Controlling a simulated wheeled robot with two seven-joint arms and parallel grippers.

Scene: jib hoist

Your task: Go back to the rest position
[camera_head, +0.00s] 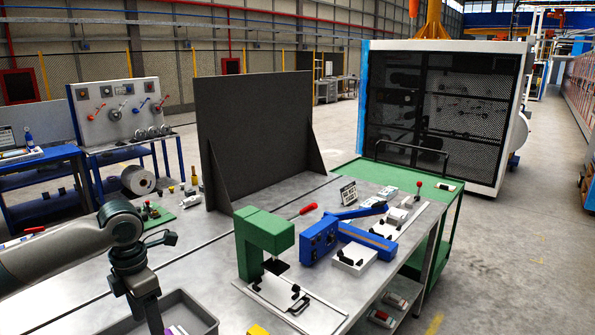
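My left arm comes in from the left, and its gripper (148,312) points down over the near left of the grey workbench (190,245). It is beside or over a grey bin (205,312) at the bottom edge. Its fingertips are not clearly visible, so I cannot tell whether it is open or holds anything. My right gripper is not in view. A green C-shaped press frame (262,238) and a blue device with a lever (320,240) stand on the bench, right of the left gripper and apart from it.
A dark upright panel (255,125) stands on the bench behind these. A white block (354,258) and small clamps lie at the right. A green cart (450,215) adjoins the bench's far right side. A mesh-front cabinet (440,110) stands behind. The floor at right is clear.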

